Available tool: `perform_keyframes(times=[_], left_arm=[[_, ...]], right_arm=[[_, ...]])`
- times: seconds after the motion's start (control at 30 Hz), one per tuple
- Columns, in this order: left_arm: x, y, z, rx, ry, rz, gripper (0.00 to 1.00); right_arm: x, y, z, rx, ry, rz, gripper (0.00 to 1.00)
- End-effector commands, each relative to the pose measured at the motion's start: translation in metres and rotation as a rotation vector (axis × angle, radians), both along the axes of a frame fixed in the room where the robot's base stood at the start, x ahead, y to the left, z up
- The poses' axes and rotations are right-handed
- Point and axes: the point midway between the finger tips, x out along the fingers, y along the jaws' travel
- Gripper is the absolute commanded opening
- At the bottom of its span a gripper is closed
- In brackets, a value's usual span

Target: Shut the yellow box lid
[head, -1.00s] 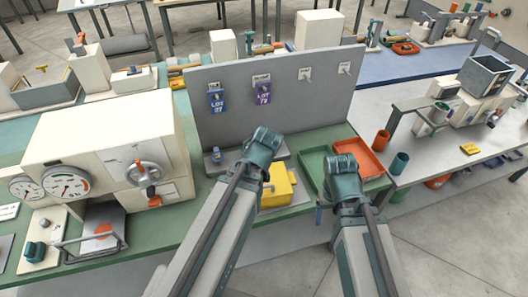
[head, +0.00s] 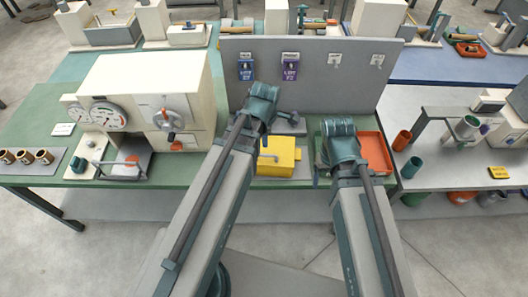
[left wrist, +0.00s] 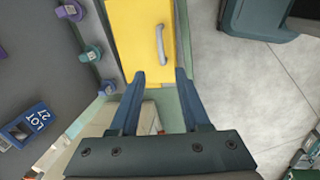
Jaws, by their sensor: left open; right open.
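The yellow box (head: 282,158) stands on the green bench, in front of the grey upright panel. In the left wrist view its yellow face (left wrist: 140,30) with a grey bar handle (left wrist: 161,45) lies just beyond my left fingertips. I cannot tell how far its lid stands open. My left gripper (left wrist: 160,76) is open with nothing between its fingers; in the head view its wrist (head: 262,102) is behind and left of the box, its fingers mostly hidden. My right gripper (head: 337,158) is open, right of the box over the trays, its fingers partly hidden.
A cream machine with gauges (head: 145,105) stands left of the box. The grey panel (head: 330,88) with hanging blue and purple tags is close behind. An orange tray (head: 376,152) and cups (head: 402,140) are at right. Floor in front is clear.

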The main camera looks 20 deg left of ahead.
Motion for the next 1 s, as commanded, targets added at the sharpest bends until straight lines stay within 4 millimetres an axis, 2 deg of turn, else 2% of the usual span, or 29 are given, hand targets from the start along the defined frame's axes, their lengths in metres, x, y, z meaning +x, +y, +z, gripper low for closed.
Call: perform_keyframes(times=[0.27,0.47,1.0], left_arm=[[0.000,-0.001,-0.002,-0.008,0.005,0.022,0.47],[0.002,0.000,-0.014,-0.007,0.004,0.020,0.47],[0.016,0.003,-0.086,-0.007,0.003,0.019,0.47]], right_arm=[[0.000,0.000,-0.002,0.000,0.000,0.000,0.78],[0.000,0.000,-0.014,0.000,-0.001,-0.001,0.78],[0.001,0.000,-0.086,-0.001,-0.002,0.008,0.78]])
